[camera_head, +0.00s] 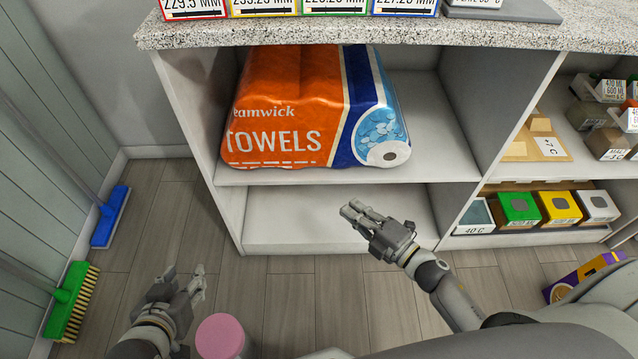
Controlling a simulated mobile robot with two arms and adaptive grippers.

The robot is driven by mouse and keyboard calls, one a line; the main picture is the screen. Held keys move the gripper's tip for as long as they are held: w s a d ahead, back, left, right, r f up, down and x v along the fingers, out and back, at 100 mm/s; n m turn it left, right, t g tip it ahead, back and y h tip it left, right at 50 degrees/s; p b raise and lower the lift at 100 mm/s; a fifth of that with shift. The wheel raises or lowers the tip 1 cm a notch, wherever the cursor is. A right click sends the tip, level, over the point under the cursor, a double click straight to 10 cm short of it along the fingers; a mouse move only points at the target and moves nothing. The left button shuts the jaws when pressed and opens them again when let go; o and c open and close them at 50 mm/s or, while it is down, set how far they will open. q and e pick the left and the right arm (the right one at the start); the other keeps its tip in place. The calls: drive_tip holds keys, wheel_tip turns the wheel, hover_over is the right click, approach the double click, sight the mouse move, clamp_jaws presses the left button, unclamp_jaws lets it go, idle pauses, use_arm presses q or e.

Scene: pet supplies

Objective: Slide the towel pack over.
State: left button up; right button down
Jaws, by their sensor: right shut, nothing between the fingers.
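The orange, blue and white towel pack (285,112) lies on the upper shelf (430,120) of the left shelf bay. Its right end shows a white roll end, and its front reaches close to the shelf's front edge. My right gripper (350,208) is shut and empty, in front of the lower shelf and below the pack's right end, apart from it. My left gripper (186,270) is low at the left above the floor, away from the shelf, with its fingers apart and nothing between them.
The upper shelf has free room right of the pack, and the lower shelf (300,225) is empty. A pink-lidded container (221,336) stands beside my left gripper. Blue (110,217) and green (70,300) brushes are at the left wall. Boxes (519,208) fill the right bay.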

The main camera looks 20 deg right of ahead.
drive_tip(key=r+n+y, duration=0.1)
drive_tip(key=n, duration=0.1)
drive_tip(key=b, duration=0.3)
approach(303, 161)
drive_tip(key=x, duration=0.3)
drive_tip(key=shift+w+a, duration=0.15)
drive_tip(key=shift+a, duration=0.3)
use_arm(q)
drive_tip(key=w+d+r+t+h, duration=0.1)
drive_tip(key=w+r+t, duration=0.1)
drive_tip(key=r, duration=0.3)
drive_tip(key=w+d+r+t, duration=0.1)
drive_tip(key=w+r+t, duration=0.1)
drive_tip(key=r+t, duration=0.2)
drive_tip(key=shift+w+d+r+h, duration=0.3)
drive_tip(key=shift+r+h, duration=0.1)
drive_tip(key=shift+r, duration=0.35)
use_arm(e)
drive_tip(key=shift+w+d, duration=0.15)
drive_tip(key=shift+w, duration=0.35)
